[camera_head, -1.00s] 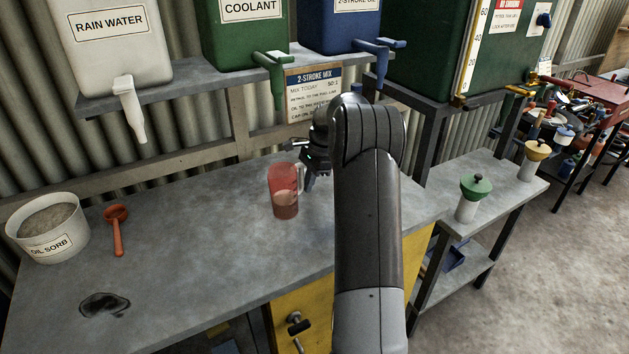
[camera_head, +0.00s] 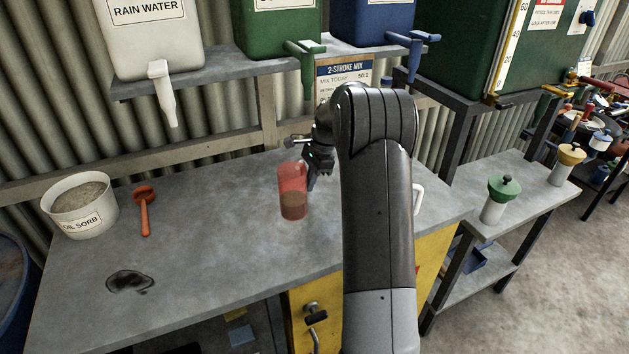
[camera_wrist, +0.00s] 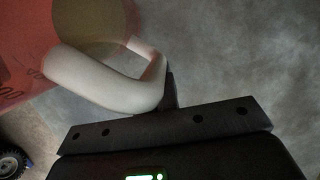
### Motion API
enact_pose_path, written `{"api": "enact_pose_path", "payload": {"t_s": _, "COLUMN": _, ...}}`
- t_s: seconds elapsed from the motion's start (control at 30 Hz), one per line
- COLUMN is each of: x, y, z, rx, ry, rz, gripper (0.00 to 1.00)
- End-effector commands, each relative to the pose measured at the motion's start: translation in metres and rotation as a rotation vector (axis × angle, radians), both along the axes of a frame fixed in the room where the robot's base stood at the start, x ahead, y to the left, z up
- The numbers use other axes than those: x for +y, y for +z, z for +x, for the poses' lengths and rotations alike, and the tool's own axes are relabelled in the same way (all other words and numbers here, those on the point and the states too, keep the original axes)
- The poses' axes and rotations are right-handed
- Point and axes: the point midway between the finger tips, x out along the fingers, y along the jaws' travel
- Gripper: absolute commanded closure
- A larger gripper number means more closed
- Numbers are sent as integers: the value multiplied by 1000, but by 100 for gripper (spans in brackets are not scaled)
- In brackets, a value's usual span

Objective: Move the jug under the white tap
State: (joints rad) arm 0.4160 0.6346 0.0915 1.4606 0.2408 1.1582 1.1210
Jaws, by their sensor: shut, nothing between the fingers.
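The red translucent jug (camera_head: 292,188) stands upright on the grey bench, with some contents low inside. The white tap (camera_head: 162,92) hangs from the RAIN WATER tank, left of the jug and above the back of the bench. My gripper (camera_head: 318,168) is low at the jug's right and rear side, partly hidden by my arm. In the wrist view my gripper (camera_wrist: 170,90) is shut and empty. Its dark fingertips are right beside the outer bend of the white jug handle (camera_wrist: 110,85); whether they touch is unclear. The handle is hidden in the head view.
A green tap (camera_head: 306,60) and a blue tap (camera_head: 414,50) hang right of the white one. An OIL SORB tub (camera_head: 80,215), a red scoop (camera_head: 145,215) and a dark stain (camera_head: 130,281) are at left. Another white handle (camera_head: 418,198) shows right of my arm.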

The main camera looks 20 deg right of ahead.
Motion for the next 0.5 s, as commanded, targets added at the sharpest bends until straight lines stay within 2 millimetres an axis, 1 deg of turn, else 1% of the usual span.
{"api": "enact_pose_path", "payload": {"t_s": 0.13, "x": -1, "y": 0, "z": 0, "rx": 0, "ry": 0, "rz": 0, "gripper": 100}}
{"api": "enact_pose_path", "payload": {"t_s": 0.23, "x": -6, "y": 0, "z": 0, "rx": 0, "ry": -1, "rz": 0, "gripper": 100}}
{"api": "enact_pose_path", "payload": {"t_s": 0.33, "x": -20, "y": 0, "z": 0, "rx": 1, "ry": -3, "rz": -1, "gripper": 100}}
{"api": "enact_pose_path", "payload": {"t_s": 0.43, "x": -41, "y": -1, "z": 0, "rx": 1, "ry": -5, "rz": -1, "gripper": 100}}
{"api": "enact_pose_path", "payload": {"t_s": 0.47, "x": -45, "y": 3, "z": 1, "rx": -2, "ry": -2, "rz": -1, "gripper": 100}}
{"api": "enact_pose_path", "payload": {"t_s": 0.5, "x": -46, "y": 16, "z": 1, "rx": -5, "ry": 0, "rz": -3, "gripper": 100}}
